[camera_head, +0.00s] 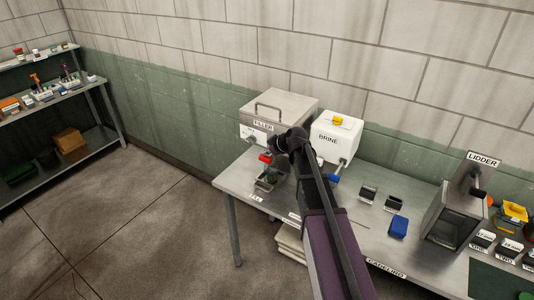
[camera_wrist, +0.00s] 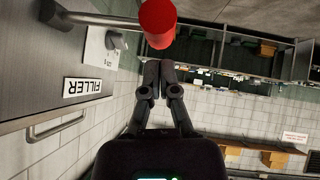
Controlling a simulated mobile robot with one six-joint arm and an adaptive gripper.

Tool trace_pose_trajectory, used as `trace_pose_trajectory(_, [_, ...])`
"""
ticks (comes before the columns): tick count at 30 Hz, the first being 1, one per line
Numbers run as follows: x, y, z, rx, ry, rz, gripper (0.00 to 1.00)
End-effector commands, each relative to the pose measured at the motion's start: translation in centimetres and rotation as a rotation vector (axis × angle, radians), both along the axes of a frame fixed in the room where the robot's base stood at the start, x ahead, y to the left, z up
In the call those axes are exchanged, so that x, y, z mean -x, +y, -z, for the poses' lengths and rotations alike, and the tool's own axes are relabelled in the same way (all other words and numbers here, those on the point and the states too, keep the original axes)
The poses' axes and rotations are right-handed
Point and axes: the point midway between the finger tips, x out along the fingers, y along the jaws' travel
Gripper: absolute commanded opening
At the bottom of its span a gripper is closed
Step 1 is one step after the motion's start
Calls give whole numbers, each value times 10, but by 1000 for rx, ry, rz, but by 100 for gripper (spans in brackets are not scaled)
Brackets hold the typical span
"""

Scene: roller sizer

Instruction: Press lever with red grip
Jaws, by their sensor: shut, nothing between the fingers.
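The lever's red grip (camera_wrist: 157,22) shows large at the top of the wrist view, on the end of a metal rod (camera_wrist: 95,19) that comes from the filler machine (camera_wrist: 45,70). In the head view the red grip (camera_head: 265,157) is small, at the front of the filler machine (camera_head: 275,112), partly beside my arm. My gripper (camera_wrist: 158,68) is shut and empty. In the wrist view its fingertips appear just below the red grip; I cannot tell whether they touch it. In the head view my arm hides the fingers.
The brine machine (camera_head: 338,138), with a blue-gripped lever (camera_head: 334,177), stands right of the filler. A small tray (camera_head: 266,181) sits below the red grip. The lidder (camera_head: 458,205) and several small containers are further right on the metal table (camera_head: 345,213). Shelves (camera_head: 60,92) stand at left.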

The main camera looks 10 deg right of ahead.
Motion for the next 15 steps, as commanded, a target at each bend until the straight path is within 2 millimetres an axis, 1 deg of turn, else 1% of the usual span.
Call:
trace_pose_trajectory(1, [-1,0,6,0,0,0,0])
trace_pose_trajectory(4, [-1,-1,9,0,0,0,0])
trace_pose_trajectory(15, [-2,-2,11,0,0,0,0])
